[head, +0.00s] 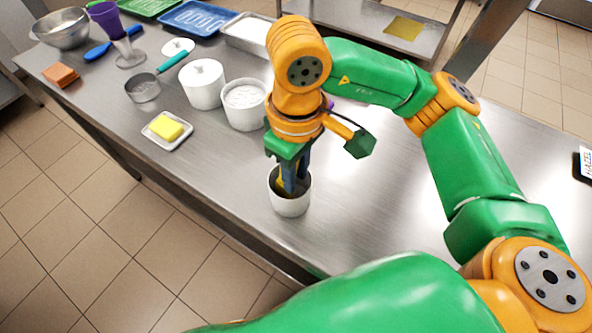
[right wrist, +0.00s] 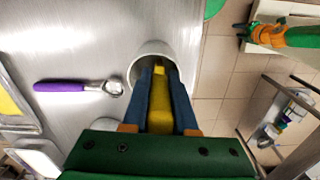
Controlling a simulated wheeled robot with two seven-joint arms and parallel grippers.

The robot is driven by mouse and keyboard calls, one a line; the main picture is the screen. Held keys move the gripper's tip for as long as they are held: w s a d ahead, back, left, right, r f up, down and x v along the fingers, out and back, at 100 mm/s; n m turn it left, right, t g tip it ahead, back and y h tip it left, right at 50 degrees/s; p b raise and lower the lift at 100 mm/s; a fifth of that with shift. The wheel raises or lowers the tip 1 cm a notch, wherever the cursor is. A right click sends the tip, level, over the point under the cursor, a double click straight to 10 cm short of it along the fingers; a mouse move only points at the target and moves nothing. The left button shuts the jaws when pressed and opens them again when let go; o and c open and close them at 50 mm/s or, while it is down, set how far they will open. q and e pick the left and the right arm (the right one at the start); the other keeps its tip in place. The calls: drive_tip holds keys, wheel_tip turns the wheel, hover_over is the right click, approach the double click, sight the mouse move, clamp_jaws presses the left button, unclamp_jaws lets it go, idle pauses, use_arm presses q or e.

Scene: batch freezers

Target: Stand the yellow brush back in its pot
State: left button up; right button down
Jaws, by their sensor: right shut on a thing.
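The white pot (head: 290,204) stands upright near the front edge of the steel table. My right gripper (head: 292,178) points down at the pot's mouth, its dark blue fingers shut on the yellow brush (head: 281,181). In the right wrist view the brush (right wrist: 159,112) lies between the fingers, and its far end is within the rim of the pot (right wrist: 148,47). The fingers hide much of the brush, and I cannot tell whether it touches the pot's bottom.
White tubs (head: 202,84) (head: 245,108) stand behind the pot, and a small dish (head: 178,141) with a yellow block (head: 166,127) lies to its left. A purple-handled scoop (right wrist: 62,86) lies near the pot in the wrist view.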

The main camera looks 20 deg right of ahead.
drive_tip(key=shift+f, duration=0.2)
drive_tip(key=c, duration=0.7)
unclamp_jaws()
drive_tip(key=shift+r, duration=0.1)
drive_tip(key=shift+r+p, duration=0.85)
drive_tip(key=shift+p, duration=0.15)
wheel_tip(320, 180, up, 12)
drive_tip(key=shift+f+p, duration=0.25)
drive_tip(key=shift+p, duration=0.25)
